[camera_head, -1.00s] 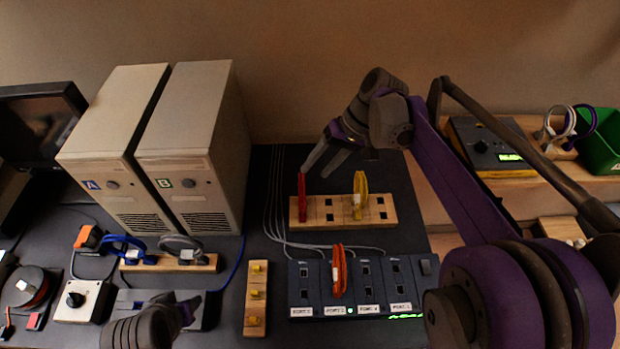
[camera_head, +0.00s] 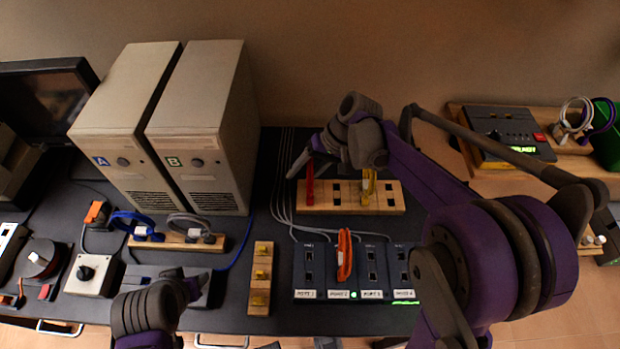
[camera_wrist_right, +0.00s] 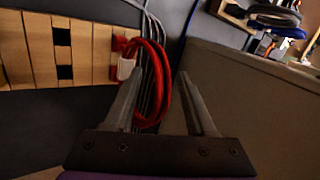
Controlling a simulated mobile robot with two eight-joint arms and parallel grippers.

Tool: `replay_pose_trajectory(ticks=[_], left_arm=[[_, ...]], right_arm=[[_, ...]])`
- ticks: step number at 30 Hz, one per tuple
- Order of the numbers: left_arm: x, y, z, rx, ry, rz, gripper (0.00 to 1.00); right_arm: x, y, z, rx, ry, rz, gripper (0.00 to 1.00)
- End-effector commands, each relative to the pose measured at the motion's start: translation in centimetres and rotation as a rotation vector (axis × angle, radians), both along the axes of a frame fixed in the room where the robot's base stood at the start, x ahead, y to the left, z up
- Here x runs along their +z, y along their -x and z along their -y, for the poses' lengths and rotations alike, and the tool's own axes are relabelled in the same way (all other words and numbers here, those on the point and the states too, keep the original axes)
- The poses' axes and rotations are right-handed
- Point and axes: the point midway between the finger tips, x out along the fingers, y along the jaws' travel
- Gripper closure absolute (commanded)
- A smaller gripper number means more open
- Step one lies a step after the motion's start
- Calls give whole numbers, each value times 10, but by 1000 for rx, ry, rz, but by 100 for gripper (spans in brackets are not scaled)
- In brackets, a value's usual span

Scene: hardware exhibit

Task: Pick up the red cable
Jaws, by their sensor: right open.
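The red cable (camera_head: 310,187) stands as a loop at the left end of a wooden socket block (camera_head: 343,209) on the dark table. In the right wrist view the red cable (camera_wrist_right: 166,88) is a loop with a white-and-red plug at the block's end. My right gripper (camera_head: 298,168) is open at the red cable. In the wrist view the loop appears between the spread fingers of my right gripper (camera_wrist_right: 158,82), close to the left finger; contact is unclear. My left gripper (camera_head: 193,287) is low at the front left, its fingers partly visible and their opening unclear.
A yellow cable (camera_head: 369,187) stands on the same block. An orange cable (camera_head: 344,255) stands on the port panel (camera_head: 315,265) in front. Two beige computer towers (camera_head: 198,130) rise to the left. Grey wires run behind the block.

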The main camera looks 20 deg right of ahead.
Motion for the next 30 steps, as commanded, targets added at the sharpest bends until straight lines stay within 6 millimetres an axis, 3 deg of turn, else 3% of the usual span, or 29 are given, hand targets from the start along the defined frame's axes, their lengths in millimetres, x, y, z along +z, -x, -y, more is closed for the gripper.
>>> replay_pose_trajectory(ticks=[6,16,30], left_arm=[[0,0,0,0,0,0,50],[0,0,0,0,0,0,50],[0,0,0,0,0,0,50]], right_arm=[[-1,0,-1,0,0,0,44],[-1,0,0,-1,0,1,100],[3,0,0,-1,0,1,100]])
